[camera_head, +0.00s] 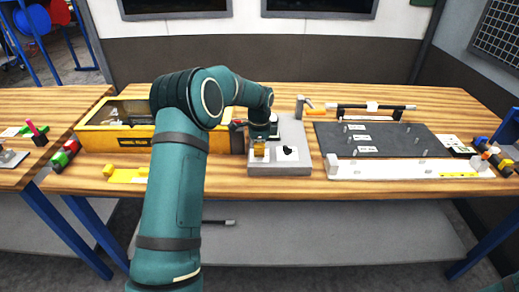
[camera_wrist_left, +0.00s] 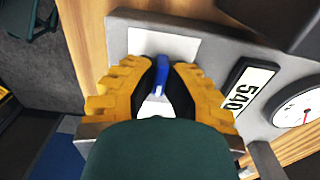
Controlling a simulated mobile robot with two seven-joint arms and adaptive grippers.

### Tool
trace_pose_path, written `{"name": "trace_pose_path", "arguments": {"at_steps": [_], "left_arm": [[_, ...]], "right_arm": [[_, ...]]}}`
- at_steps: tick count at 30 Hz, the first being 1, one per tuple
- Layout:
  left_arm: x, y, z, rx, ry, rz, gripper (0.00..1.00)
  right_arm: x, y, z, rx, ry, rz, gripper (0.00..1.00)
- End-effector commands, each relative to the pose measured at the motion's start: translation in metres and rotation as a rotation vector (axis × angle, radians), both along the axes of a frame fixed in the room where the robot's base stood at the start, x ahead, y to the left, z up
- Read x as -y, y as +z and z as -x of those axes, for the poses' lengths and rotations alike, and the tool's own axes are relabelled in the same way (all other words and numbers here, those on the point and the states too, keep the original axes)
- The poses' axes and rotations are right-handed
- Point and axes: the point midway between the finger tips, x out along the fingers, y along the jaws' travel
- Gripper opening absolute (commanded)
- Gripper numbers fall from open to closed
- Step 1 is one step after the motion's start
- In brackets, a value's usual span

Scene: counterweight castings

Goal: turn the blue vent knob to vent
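The blue vent knob (camera_wrist_left: 160,75) is a narrow blue bar in front of a white plate (camera_wrist_left: 190,47) on a grey panel in the left wrist view. My left gripper (camera_wrist_left: 163,72) has its yellow fingers on either side of the knob, and the tips look closed against it. In the head view my left gripper (camera_head: 259,150) points down at the left part of the grey fixture (camera_head: 293,170); the knob is hidden there. My right gripper is out of view.
A dial gauge (camera_wrist_left: 298,109) and a number label (camera_wrist_left: 245,88) sit right of the knob. In the head view, a yellow bin (camera_head: 95,140) stands left of the fixture, and a dark mat (camera_head: 385,139) and white rail (camera_head: 400,169) lie to the right.

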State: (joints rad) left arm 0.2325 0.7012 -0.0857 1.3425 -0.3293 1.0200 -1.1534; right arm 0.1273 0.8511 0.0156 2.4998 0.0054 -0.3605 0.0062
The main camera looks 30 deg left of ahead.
Motion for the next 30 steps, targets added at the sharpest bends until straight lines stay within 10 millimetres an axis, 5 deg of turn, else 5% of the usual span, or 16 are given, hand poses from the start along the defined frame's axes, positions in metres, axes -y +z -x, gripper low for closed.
{"name": "trace_pose_path", "arguments": {"at_steps": [17,30], "left_arm": [[0.001,0.0,0.0,-0.002,0.057,0.001,0.0],[0.001,0.0,0.001,-0.004,0.402,0.0,0.0]], "right_arm": [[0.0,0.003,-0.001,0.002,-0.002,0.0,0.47],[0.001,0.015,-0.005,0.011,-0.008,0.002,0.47]]}}
